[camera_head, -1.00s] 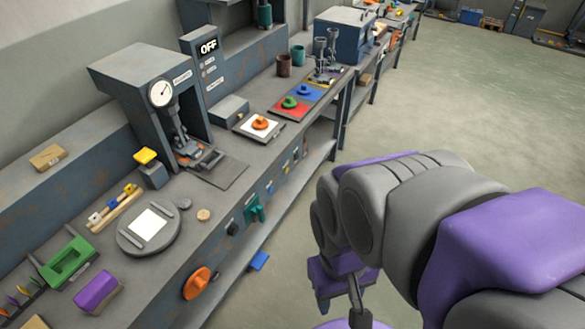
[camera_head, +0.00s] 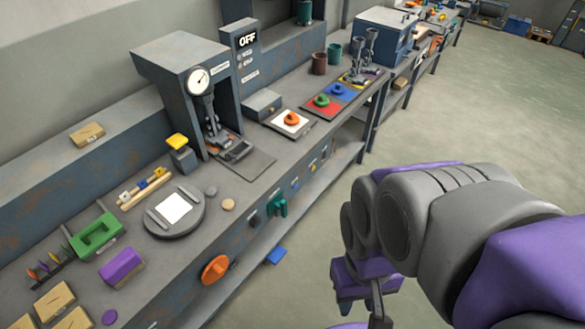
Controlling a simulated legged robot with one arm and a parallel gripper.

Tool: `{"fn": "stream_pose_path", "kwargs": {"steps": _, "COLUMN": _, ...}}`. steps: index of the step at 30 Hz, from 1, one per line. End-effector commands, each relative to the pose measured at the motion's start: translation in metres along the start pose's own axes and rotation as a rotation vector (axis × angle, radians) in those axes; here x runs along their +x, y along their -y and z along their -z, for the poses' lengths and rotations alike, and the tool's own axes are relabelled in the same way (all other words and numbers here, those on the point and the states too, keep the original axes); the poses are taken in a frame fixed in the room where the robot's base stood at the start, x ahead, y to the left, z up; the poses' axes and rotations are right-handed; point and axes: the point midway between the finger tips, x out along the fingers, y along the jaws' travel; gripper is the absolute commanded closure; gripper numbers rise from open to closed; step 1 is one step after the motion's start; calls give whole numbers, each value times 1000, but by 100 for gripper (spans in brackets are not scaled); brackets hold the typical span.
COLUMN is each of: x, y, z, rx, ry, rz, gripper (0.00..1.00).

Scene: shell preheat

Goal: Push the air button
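No button carries a label that I can read as "air". A yellow push button on a grey block (camera_head: 178,148) stands on the bench left of the press (camera_head: 197,85) with its round gauge. The bench's front panel has a green handle (camera_head: 278,205), an orange round knob (camera_head: 215,269), a small blue part (camera_head: 295,184) and a small yellow part (camera_head: 313,163). My gripper (camera_head: 362,290) hangs in front of the bench, right of the panel and apart from it. Its fingers are small and partly hidden by my arm, so its opening is unclear.
A round turntable (camera_head: 174,212), a green block (camera_head: 97,235) and a purple block (camera_head: 121,265) lie on the bench (camera_head: 160,285). A blue piece (camera_head: 276,256) sits below the front panel. The floor at right is clear.

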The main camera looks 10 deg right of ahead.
Motion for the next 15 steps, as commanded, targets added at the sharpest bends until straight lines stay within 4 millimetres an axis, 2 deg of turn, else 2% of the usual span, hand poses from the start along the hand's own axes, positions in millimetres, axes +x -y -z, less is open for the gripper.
{"fn": "stream_pose_path", "kwargs": {"steps": 2, "x": 0, "y": 0, "z": 0, "rx": 0, "ry": 0, "rz": 0, "gripper": 71}}
{"fn": "stream_pose_path", "kwargs": {"steps": 11, "x": 0, "y": 0, "z": 0, "rx": 0, "ry": 0, "rz": 0, "gripper": 100}}
{"fn": "stream_pose_path", "kwargs": {"steps": 15, "x": 0, "y": 0, "z": 0, "rx": 0, "ry": 0, "rz": 0, "gripper": 100}}
